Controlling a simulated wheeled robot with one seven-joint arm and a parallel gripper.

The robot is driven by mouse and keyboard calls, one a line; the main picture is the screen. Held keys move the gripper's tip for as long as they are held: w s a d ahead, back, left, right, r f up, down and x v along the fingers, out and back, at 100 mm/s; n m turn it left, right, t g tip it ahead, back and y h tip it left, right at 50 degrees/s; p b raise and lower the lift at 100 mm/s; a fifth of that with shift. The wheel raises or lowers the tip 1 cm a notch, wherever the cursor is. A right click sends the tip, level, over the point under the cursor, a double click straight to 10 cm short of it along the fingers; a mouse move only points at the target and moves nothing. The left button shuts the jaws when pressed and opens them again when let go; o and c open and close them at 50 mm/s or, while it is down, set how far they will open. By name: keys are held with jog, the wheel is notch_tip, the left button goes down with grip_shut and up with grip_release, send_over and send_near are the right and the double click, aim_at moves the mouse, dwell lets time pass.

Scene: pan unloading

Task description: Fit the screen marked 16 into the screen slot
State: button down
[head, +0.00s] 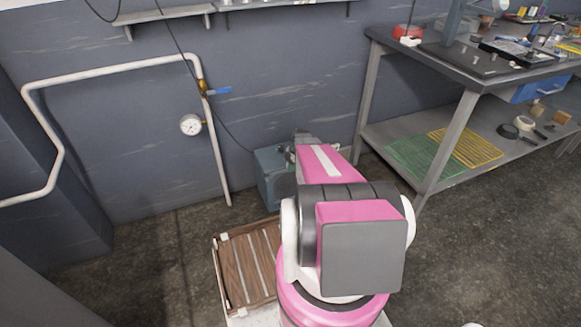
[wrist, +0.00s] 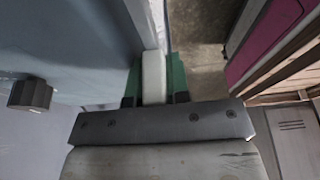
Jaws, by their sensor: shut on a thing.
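In the wrist view my gripper (wrist: 153,88) is shut on a narrow pale piece (wrist: 153,72), seen edge-on between two green parts. I take it to be the edge of the screen; no number can be read on it. In the head view my arm hides most of the gripper and what it holds. A blue-grey machine (head: 270,178) stands on the floor by the wall, just beside the end of my arm. A large blue-grey surface (wrist: 70,50) lies close to the left of the gripper in the wrist view. I cannot make out the slot.
A slatted wooden crate (head: 246,268) lies at front left of my arm. A workbench (head: 440,60) stands at right, with a green mesh (head: 420,155) and a yellow mesh (head: 468,147) on its lower shelf.

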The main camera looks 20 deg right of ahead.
jog(key=shift+f, duration=1.75)
dwell(1.2)
jog(key=c, duration=1.1)
grip_release()
jog(key=shift+o, duration=0.5)
jog(key=shift+w, duration=0.15)
jog(key=shift+w, duration=0.1)
jog(key=shift+c, duration=0.6)
jog(key=shift+r, duration=0.15)
jog(key=shift+d+r, duration=0.15)
jog(key=shift+r, duration=0.2)
jog(key=shift+o, duration=0.6)
jog(key=v, duration=1)
jog(key=shift+s, duration=0.3)
jog(key=shift+f, duration=0.1)
